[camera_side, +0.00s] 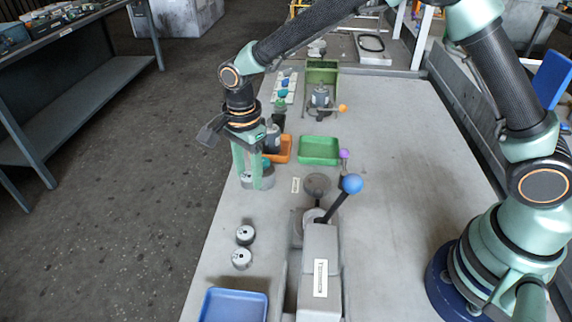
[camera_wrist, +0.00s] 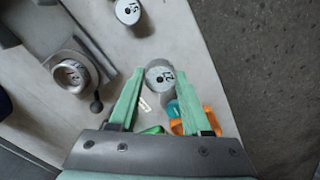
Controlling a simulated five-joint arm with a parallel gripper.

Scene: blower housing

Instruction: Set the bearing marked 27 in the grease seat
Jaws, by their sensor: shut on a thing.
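My gripper (camera_side: 256,180) is shut on a grey round bearing (camera_side: 259,184), low over the left part of the bench. In the wrist view the bearing (camera_wrist: 160,74) sits between my green fingertips (camera_wrist: 161,78); its dark two-digit mark is too small to read surely. I cannot tell whether it touches the bench. A round grey cup (camera_wrist: 72,76) with marked white inside stands left of it in the wrist view, likely the grease seat.
Two more bearings (camera_side: 245,235) (camera_side: 241,259) stand nearer the camera, above a blue tray (camera_side: 233,305). A grey press has a lever with a blue ball (camera_side: 352,184). An orange tray (camera_side: 284,144) and green tray (camera_side: 319,151) lie behind my gripper.

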